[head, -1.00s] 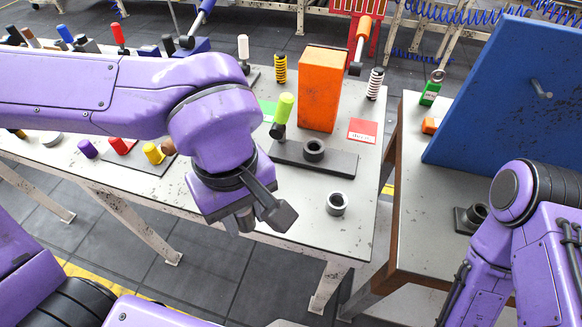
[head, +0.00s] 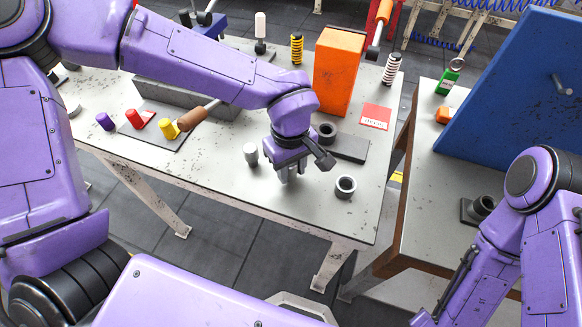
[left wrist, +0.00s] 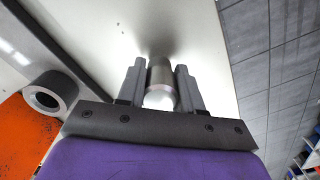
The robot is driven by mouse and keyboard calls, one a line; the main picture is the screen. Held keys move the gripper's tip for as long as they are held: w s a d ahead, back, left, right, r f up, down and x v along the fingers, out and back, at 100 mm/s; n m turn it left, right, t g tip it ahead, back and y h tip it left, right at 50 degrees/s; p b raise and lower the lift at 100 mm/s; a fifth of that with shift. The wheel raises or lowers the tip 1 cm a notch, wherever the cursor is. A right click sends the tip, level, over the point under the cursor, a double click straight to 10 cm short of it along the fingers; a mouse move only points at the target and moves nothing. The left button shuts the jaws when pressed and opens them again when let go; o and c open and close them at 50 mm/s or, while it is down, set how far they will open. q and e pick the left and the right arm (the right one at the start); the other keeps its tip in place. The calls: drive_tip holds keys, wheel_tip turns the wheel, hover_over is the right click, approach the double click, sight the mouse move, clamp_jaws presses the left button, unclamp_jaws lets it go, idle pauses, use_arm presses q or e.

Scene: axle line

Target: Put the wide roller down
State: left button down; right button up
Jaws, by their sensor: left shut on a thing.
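My left gripper (head: 289,174) points down over the front part of the pale table (head: 225,187), left of a dark ring (head: 345,187). In the left wrist view its two fingers (left wrist: 161,88) are shut on a silver roller (left wrist: 160,82), with a dark shadow on the table just beyond it. I cannot tell whether the roller touches the table. In the head view the held roller is hard to make out between the fingers. A grey cylinder (head: 250,155) stands upright just left of the gripper. My right gripper is not in view.
A dark plate with a ring (head: 326,131) lies behind the gripper; that ring also shows in the left wrist view (left wrist: 50,92). An orange box (head: 338,72) and a red card (head: 375,117) are farther back. Coloured pegs (head: 136,119) are left. The front strip is mostly clear.

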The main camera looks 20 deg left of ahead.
use_arm(q)
drive_tip(key=shift+w+f, duration=0.15)
drive_tip(key=shift+f, duration=0.25)
drive_tip(key=shift+f, duration=0.1)
drive_tip(key=c, duration=0.7)
unclamp_jaws()
drive_tip(key=shift+f, duration=0.1)
drive_tip(key=shift+c, duration=0.2)
wheel_tip(320, 180, up, 12)
drive_tip(key=shift+r, duration=0.25)
drive_tip(key=shift+a, duration=0.1)
